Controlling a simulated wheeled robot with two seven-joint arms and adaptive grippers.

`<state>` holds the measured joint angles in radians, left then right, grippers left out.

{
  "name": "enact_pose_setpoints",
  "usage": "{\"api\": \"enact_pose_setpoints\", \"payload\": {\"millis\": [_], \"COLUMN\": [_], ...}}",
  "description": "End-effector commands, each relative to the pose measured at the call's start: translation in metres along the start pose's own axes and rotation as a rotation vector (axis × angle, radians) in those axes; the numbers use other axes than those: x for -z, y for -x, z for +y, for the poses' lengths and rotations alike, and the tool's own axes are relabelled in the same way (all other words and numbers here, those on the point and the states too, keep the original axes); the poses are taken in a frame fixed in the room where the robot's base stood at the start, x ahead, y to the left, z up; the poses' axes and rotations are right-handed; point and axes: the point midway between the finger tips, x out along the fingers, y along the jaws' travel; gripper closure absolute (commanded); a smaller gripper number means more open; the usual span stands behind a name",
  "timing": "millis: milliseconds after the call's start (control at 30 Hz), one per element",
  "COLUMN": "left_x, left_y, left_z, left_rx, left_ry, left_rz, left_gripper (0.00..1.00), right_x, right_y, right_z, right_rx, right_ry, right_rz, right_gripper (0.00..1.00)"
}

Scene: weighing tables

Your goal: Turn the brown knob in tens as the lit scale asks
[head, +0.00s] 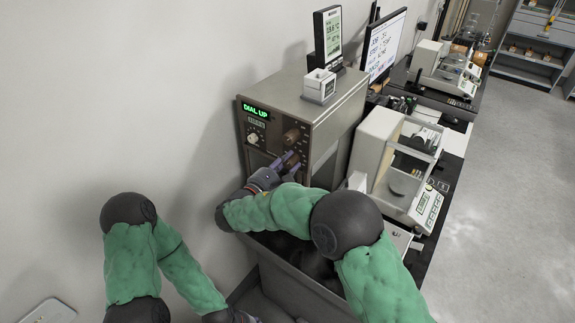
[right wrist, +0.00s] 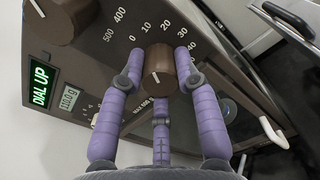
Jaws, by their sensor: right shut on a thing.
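The brown tens knob (right wrist: 160,68) is on the scale's dark front panel, beside printed marks 0, 10, 20, 30 in the right wrist view. The lit display (head: 256,109) reads DIAL UP in green, also in the right wrist view (right wrist: 40,82). My left gripper (head: 238,317) is at the bottom edge, mostly cut off.
A second brown knob (head: 291,136), marked 400 and 500 in the wrist view (right wrist: 60,15), sits above the held one. A white balance (head: 376,140) stands close to the right. The floor at far right is clear.

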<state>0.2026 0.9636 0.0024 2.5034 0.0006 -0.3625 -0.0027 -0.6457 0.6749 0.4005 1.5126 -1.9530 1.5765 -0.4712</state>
Motion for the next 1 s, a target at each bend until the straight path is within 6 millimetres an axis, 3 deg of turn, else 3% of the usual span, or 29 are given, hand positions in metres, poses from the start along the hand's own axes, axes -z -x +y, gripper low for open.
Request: {"api": "enact_pose_setpoints", "payload": {"millis": [600, 1000], "left_x": [0.002, 0.003], "left_y": [-0.063, -0.075], "left_z": [-0.022, -0.027], "left_rx": [0.000, 0.000], "left_ry": [0.000, 0.000], "left_rz": [0.000, 0.000], "left_gripper": [0.44, 0.44], "right_x": [0.003, 0.000], "right_y": [0.000, -0.001], "right_z": [-0.002, -0.001], "right_rx": [0.001, 0.001], "right_ry": [-0.385, -0.485], "right_rz": [-0.002, -0.001], "right_gripper": [1.00, 1.00]}}
